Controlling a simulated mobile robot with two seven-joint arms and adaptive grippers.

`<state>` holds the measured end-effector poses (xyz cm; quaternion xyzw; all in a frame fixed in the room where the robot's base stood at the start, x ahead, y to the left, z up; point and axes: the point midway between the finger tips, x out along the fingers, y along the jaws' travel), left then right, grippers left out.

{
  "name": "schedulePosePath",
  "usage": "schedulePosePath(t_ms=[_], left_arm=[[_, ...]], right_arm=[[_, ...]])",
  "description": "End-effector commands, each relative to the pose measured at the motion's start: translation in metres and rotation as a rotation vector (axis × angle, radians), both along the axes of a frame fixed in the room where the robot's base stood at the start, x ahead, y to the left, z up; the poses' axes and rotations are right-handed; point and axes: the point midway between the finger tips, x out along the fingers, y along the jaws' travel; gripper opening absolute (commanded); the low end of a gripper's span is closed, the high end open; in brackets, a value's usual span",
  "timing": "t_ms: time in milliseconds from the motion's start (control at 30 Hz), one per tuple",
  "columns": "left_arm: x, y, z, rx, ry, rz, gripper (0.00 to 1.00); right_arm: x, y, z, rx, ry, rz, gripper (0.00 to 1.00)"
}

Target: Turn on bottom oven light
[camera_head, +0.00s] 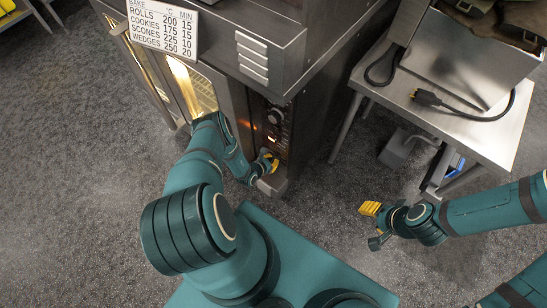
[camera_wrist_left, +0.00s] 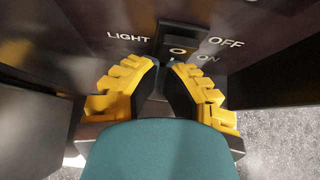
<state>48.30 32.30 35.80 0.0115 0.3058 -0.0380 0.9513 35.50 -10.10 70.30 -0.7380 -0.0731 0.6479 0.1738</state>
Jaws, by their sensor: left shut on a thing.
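The oven (camera_head: 300,50) stands at the top middle of the head view, its door window (camera_head: 190,88) glowing yellow. My left gripper (camera_head: 268,163) is at the low end of the oven's side control panel (camera_head: 272,125). In the left wrist view, a dark rocker light switch (camera_wrist_left: 181,40) sits between the words LIGHT, OFF and ON. The yellow fingers of my left gripper (camera_wrist_left: 166,68) close in at the switch's lower end, and they partly hide it. My right gripper (camera_head: 376,225) hangs over the floor, fingers apart and empty.
A steel table (camera_head: 500,125) with a black cable (camera_head: 470,118) stands right of the oven. A sign (camera_head: 163,27) with baking times is at the oven's top left. The grey speckled floor between the oven and my right arm is clear.

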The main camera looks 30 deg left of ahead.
Motion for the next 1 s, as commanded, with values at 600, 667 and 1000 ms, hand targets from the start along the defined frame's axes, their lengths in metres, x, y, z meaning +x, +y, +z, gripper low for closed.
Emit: schedulePosePath(t_ms=[600, 667, 1000], left_arm=[[0.004, 0.002, 0.019, 0.003, -0.010, 0.001, 0.00], [0.004, 0.002, 0.019, 0.003, -0.009, 0.001, 0.00], [0.003, 0.005, 0.019, 0.002, -0.008, 0.000, 0.00]], right_arm=[[0.000, 0.000, 0.014, 0.000, 0.000, 0.000, 0.47], [0.000, 0.000, 0.014, 0.000, 0.000, 0.000, 0.47], [-0.003, 0.000, 0.013, 0.001, 0.007, 0.002, 0.47]])
